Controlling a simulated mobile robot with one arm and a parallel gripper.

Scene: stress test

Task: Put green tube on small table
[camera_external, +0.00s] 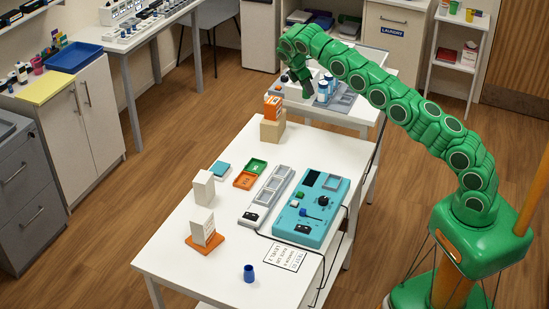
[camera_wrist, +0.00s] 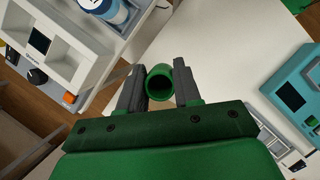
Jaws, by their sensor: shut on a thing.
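My gripper (camera_external: 306,90) is above the gap between two white tables, pointing down. In the wrist view, its dark fingers (camera_wrist: 158,78) are shut on the green tube (camera_wrist: 160,84), whose round open end faces the camera. I cannot make out the tube apart from my green arm in the external view. The long white table (camera_external: 185,240) stands in front. A smaller white table (camera_external: 355,118) stands behind it, with bottles and a device on it. I cannot tell how high the tube is above either table.
A teal device (camera_external: 312,208), a grey strip device (camera_external: 266,196), small trays and boxes stand on the front table. An orange box on a tan block (camera_external: 272,130) is at its far end, near my gripper. Blue-and-white bottles (camera_external: 323,92) crowd the rear table.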

